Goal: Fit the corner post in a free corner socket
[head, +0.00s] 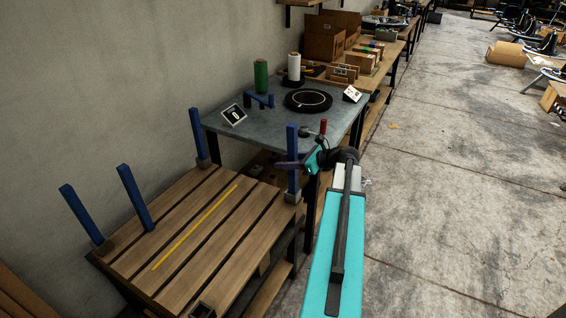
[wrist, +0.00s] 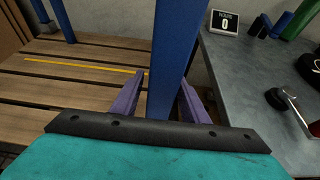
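A blue corner post (head: 292,155) stands upright at the right corner of the slatted wooden platform, its foot at a dark corner socket (head: 292,198). My gripper (head: 291,164) is around this post at mid-height. In the wrist view the purple fingertips (wrist: 165,80) lie against both sides of the post (wrist: 178,35); the gripper body hides its foot. Other blue posts stand at the left corner (head: 80,212) and back corner (head: 197,135). Another blue post (head: 134,197) rises from the slats near the left corner post. The near corner socket (head: 203,310) shows no post.
A yellow strip (head: 195,227) lies on the slats. Close behind is a grey table (head: 240,132) with a small display (head: 233,116), a green roll (head: 261,76), a black ring (head: 308,100) and a red-handled tool (head: 323,127). A wall borders the left; the concrete floor at right is open.

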